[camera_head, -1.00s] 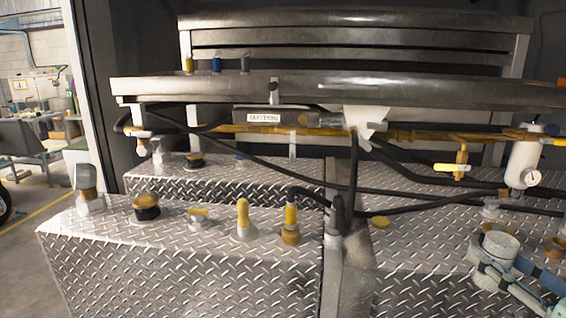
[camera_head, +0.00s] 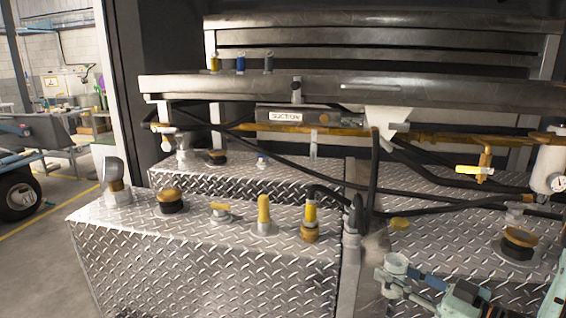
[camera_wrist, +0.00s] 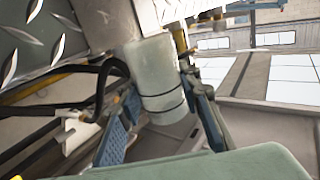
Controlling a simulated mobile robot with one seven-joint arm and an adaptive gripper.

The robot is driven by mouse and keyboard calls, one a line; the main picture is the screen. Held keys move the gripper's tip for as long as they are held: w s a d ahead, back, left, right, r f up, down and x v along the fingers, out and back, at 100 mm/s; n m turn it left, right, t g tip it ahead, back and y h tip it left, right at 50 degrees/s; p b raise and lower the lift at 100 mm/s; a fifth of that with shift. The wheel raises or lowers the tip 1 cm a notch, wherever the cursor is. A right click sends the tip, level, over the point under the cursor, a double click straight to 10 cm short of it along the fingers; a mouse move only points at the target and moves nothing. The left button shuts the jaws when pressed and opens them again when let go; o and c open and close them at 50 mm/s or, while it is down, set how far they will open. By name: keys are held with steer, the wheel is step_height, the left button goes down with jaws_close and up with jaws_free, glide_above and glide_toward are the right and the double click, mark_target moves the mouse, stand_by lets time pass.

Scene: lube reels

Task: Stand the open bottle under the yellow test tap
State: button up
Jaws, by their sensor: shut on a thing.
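The yellow-handled test tap (camera_head: 475,170) hangs from the brass pipe at the right in the head view. My gripper (camera_head: 394,283) is at the lower right, below and left of the tap. It is shut on a pale grey-green bottle (camera_head: 397,263), whose round top shows above the fingers. In the wrist view the bottle (camera_wrist: 155,72) sits between the two blue fingers of my gripper (camera_wrist: 160,105), with dark bands around it. I cannot see into its mouth. The bottle is apart from the tap.
Black hoses (camera_head: 440,207) cross in front of the brass pipe (camera_head: 350,131). Diamond-plate tank tops (camera_head: 200,255) carry several caps and fittings, including a brass-and-black cap (camera_head: 519,242) at right. A white filter with a gauge (camera_head: 550,170) stands at the far right.

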steer(key=w+a+f+n+g+y, duration=0.35)
steer(key=a+f, duration=0.25)
steer(key=a, duration=0.5)
step_height(320, 180, up, 19)
steer(key=m+t+h+p, duration=0.6)
steer(key=p, duration=2)
steer(key=shift+h, duration=0.25)
